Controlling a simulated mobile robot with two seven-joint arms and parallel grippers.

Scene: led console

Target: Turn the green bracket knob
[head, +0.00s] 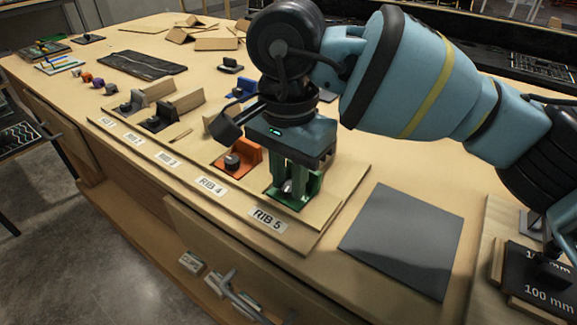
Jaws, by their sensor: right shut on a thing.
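The green bracket (291,202) stands at the RIB 5 station, at the near right end of the row on the wooden board. My right gripper (288,184) points down over it, with its fingers inside the bracket's outline. It is shut on the bracket's knob, which is mostly hidden by the fingers and the gripper body. The knob's angle cannot be read from here. My left gripper is not in view.
An orange bracket (247,157) with a dark knob sits close by at RIB 4. A grey mat (402,240) lies flat and bare to the right.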

